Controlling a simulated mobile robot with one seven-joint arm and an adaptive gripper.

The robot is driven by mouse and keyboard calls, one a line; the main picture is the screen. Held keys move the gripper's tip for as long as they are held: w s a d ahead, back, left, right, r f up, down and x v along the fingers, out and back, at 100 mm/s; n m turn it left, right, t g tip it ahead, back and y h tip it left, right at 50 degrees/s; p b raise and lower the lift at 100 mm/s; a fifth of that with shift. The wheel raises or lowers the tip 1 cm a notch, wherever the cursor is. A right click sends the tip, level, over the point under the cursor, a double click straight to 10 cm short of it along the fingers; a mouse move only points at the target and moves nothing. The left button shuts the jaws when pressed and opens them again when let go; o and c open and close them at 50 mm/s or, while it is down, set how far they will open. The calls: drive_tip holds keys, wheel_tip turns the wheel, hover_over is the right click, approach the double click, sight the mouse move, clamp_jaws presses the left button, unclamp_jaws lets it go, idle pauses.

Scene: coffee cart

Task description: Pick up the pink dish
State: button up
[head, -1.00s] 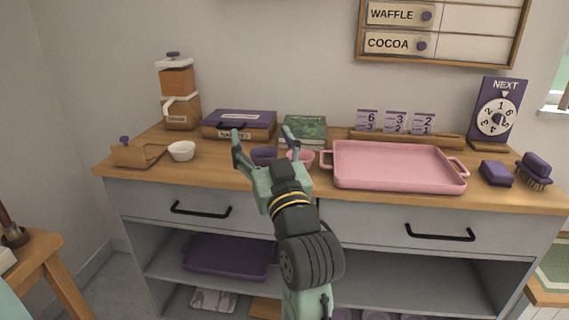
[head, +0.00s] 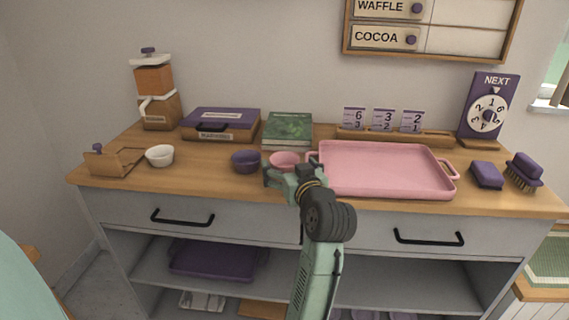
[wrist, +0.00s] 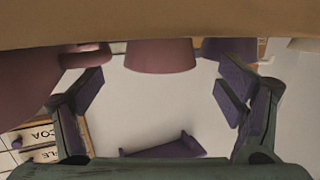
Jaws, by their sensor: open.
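The pink dish (head: 284,158) is a small round bowl on the wooden counter, between the purple dish and the pink tray. My gripper (head: 289,172) is open and low at the near side of the pink dish, hiding its lower part in the head view. In the wrist view, which looks upside down, the pink dish (wrist: 160,56) sits centred between my spread fingers (wrist: 160,88), beyond their tips. I see nothing held between the fingers.
The purple dish (head: 246,161) stands just left of the pink dish. The pink tray (head: 385,170) is close on the right, its handle near my gripper. A green book (head: 287,128) lies behind. A white dish (head: 160,156) stands farther left.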

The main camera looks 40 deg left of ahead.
drive_tip(key=shift+x, duration=1.3)
drive_tip(key=shift+c, duration=0.4)
drive_tip(key=c, duration=1.2)
drive_tip(key=shift+r, duration=0.15)
wheel_tip(320, 180, up, 10)
drive_tip(key=shift+f+b, duration=0.1)
drive_tip(key=shift+b, duration=0.2)
